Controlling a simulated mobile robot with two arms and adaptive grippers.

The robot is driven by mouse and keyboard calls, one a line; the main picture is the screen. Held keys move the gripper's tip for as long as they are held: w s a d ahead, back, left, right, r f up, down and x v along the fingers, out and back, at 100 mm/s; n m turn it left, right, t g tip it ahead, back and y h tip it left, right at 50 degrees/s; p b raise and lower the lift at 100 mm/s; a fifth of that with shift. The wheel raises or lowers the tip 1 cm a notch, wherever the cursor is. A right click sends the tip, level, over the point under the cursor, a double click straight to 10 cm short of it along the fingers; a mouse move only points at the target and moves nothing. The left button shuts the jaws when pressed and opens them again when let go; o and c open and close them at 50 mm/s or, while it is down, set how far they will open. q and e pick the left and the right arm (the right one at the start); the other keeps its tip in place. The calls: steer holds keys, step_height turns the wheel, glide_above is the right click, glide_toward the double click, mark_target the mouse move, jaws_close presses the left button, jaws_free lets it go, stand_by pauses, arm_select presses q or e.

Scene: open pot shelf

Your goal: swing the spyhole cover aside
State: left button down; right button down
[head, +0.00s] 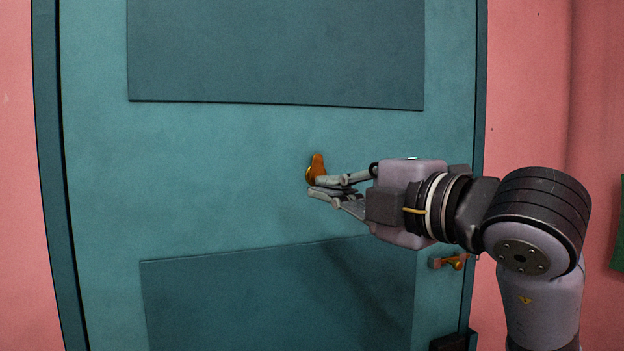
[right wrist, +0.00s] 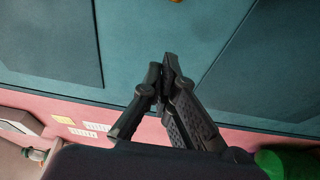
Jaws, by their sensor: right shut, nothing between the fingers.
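A small orange-brown spyhole cover (head: 317,163) is on the teal door (head: 220,180), between its upper and lower panels. A rounded golden part shows at its lower left. My right gripper (head: 318,188) is shut and empty, its fingertips at the cover's lower edge. I cannot tell whether they touch it. In the right wrist view the shut fingers (right wrist: 167,65) point towards the door, and a small orange bit of the cover (right wrist: 175,1) shows at the top edge. My left gripper is not in view.
A door handle (head: 455,261) sits at the door's right side, below my right forearm. Pink walls (head: 528,90) flank the door frame. A green thing (head: 618,225) is at the far right edge. The door's left part is clear.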

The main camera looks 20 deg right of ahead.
mark_target(314, 179)
steer(key=p+x, duration=0.5)
steer(key=x, duration=0.5)
steer(key=shift+d+p, duration=1.05)
steer(key=shift+d, duration=1.05)
steer(key=shift+a, duration=0.1)
steer(key=shift+w+a, duration=0.1)
steer(key=shift+a, duration=0.05)
